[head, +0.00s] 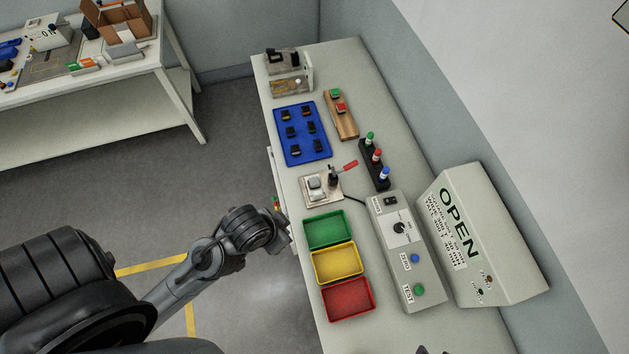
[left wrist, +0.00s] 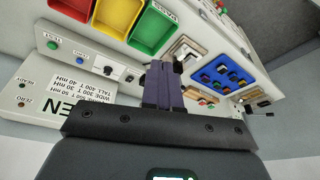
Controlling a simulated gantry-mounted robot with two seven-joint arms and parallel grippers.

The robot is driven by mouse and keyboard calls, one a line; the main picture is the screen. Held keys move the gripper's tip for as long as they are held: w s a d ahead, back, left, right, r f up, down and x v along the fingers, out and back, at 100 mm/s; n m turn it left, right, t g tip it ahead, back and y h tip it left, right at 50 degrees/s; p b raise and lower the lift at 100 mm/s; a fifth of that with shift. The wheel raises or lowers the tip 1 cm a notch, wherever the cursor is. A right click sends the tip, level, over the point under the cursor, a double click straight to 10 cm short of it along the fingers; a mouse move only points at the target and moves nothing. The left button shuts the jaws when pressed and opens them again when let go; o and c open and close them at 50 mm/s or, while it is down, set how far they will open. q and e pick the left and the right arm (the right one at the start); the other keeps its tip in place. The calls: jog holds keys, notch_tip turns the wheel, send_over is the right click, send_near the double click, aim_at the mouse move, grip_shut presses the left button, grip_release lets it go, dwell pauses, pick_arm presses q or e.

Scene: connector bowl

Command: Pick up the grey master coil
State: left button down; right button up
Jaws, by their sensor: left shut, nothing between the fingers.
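I cannot make out a grey master coil with certainty in either view. A pale fixture (head: 329,187) with a grey-white block (head: 315,184) and a red-handled lever (head: 349,166) stands mid-bench. My left gripper (head: 283,222) is at the bench's left edge, beside the green bin, and its fingers are hard to see there. In the left wrist view its dark purple fingers (left wrist: 164,72) are shut together and empty. A small dark shape at the head view's bottom edge may be my right gripper (head: 432,350); its state cannot be seen.
Green (head: 328,231), yellow (head: 337,263) and red (head: 346,300) bins line the near left. A blue tray (head: 302,134) holds several black parts. A control box (head: 404,248), a black rack (head: 374,165) with three capped pieces and an OPEN-labelled box (head: 483,236) stand right. The far right bench is clear.

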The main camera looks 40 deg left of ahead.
dwell(0.4)
pick_arm(q)
jog(key=c, duration=1.8)
grip_release()
jog(key=o, duration=0.9)
